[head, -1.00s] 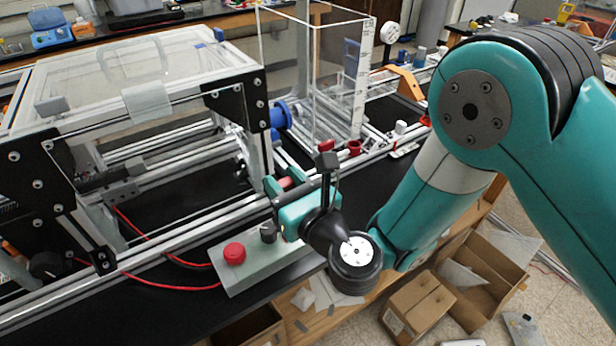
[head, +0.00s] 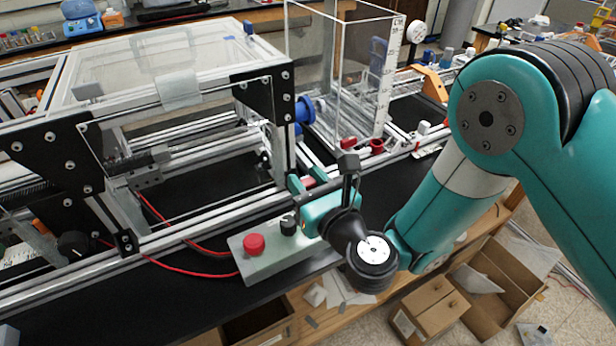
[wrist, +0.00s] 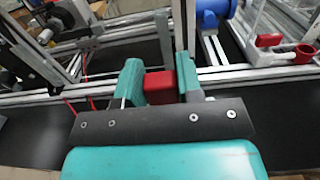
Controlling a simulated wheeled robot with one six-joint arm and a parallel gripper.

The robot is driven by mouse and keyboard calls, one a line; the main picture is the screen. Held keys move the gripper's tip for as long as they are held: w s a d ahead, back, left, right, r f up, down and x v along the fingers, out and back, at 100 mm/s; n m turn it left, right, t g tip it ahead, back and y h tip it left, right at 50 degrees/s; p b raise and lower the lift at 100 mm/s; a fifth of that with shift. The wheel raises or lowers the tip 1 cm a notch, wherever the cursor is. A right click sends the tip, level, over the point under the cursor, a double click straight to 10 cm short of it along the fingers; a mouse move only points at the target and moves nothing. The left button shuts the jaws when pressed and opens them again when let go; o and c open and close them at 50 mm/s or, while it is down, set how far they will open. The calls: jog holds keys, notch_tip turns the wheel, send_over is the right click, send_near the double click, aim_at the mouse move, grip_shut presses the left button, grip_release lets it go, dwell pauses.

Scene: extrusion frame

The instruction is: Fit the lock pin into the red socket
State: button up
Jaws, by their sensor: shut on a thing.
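My gripper (head: 307,184) is shut on a red block-like piece, which I take to be the lock pin (wrist: 160,87). In the wrist view the red piece sits between the two teal fingers; the rest of it is hidden or cannot be made out. A red cup-like piece, which looks like the red socket (head: 377,146), stands on the rails to the right and beyond my gripper. It also shows at the right edge of the wrist view (wrist: 305,53). The held piece is apart from it.
A red block (head: 349,143) sits left of the socket, near the clear tank (head: 335,85). The extrusion frame (head: 268,105) rises left of my gripper. A grey control box (head: 275,262) with a red button lies below. A blue fitting (head: 305,108) sticks out from the frame.

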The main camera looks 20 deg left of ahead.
jog(key=shift+f+b, duration=1.6)
jog(key=shift+f, duration=0.4)
jog(key=shift+f+b, duration=1.25)
jog(key=o, duration=1)
